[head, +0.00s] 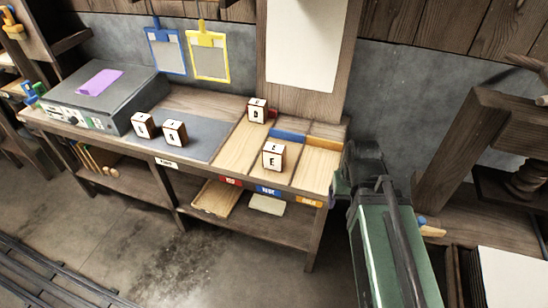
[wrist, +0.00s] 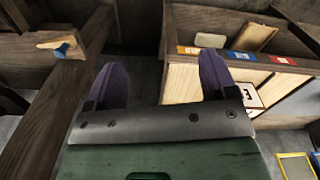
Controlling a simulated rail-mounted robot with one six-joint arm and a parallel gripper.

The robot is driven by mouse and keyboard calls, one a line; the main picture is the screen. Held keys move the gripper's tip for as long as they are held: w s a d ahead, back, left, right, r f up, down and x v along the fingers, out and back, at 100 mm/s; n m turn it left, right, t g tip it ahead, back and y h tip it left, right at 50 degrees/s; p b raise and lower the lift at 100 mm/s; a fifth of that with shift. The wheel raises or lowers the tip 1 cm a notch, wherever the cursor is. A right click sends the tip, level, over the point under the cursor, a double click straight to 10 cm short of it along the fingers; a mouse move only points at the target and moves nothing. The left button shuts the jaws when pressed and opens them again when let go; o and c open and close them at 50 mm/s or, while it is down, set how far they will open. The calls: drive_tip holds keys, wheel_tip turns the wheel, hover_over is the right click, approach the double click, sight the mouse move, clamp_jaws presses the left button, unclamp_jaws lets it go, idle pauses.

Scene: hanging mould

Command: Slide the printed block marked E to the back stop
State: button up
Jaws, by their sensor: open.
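The printed block marked E (head: 273,155) is a white cube with dark brown edges. It stands upright on the pale wooden lane with the blue front label, in front of the blue back stop (head: 288,136). The block hides part of the stop's foot, so I cannot tell the exact gap. In the wrist view block E (wrist: 248,97) shows partly, beyond the right-hand finger. My gripper (wrist: 162,78) has two purple fingers wide apart with nothing between them. It is off the bench's right end, apart from the block.
Block D (head: 257,110) stands at the back of the red lane, by the red stop. Two more blocks (head: 143,125) (head: 175,133) sit on a grey mat. The orange lane (head: 318,165) is empty. A wooden frame (head: 450,150) stands at right. A grey machine (head: 105,98) is at left.

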drive_tip(key=shift+o, duration=0.4)
drive_tip(key=shift+o, duration=1.1)
drive_tip(key=shift+a, duration=0.15)
drive_tip(key=shift+o, duration=0.6)
drive_tip(key=w+a+r+n+p, duration=0.1)
drive_tip(key=w+a, duration=1.1)
drive_tip(key=w, duration=0.3)
drive_tip(key=shift+w, duration=0.3)
drive_tip(key=w+a+m, duration=0.1)
drive_tip(key=w+a, duration=0.1)
drive_tip(key=w, duration=0.2)
drive_tip(key=w+a, duration=0.3)
drive_tip(key=w, duration=0.1)
drive_tip(key=w+a+m, duration=0.1)
drive_tip(key=w+a, duration=0.2)
drive_tip(key=w, duration=0.1)
drive_tip(key=shift+w+a+r+m, duration=0.1)
drive_tip(key=shift+a+r+m, duration=0.1)
drive_tip(key=shift+a+m, duration=0.1)
drive_tip(key=shift+w+m, duration=0.3)
drive_tip(key=shift+m, duration=0.2)
drive_tip(key=shift+s+d+m, duration=0.1)
drive_tip(key=shift+s+m, duration=0.1)
drive_tip(key=shift+m, duration=0.1)
drive_tip(key=shift+f, duration=0.1)
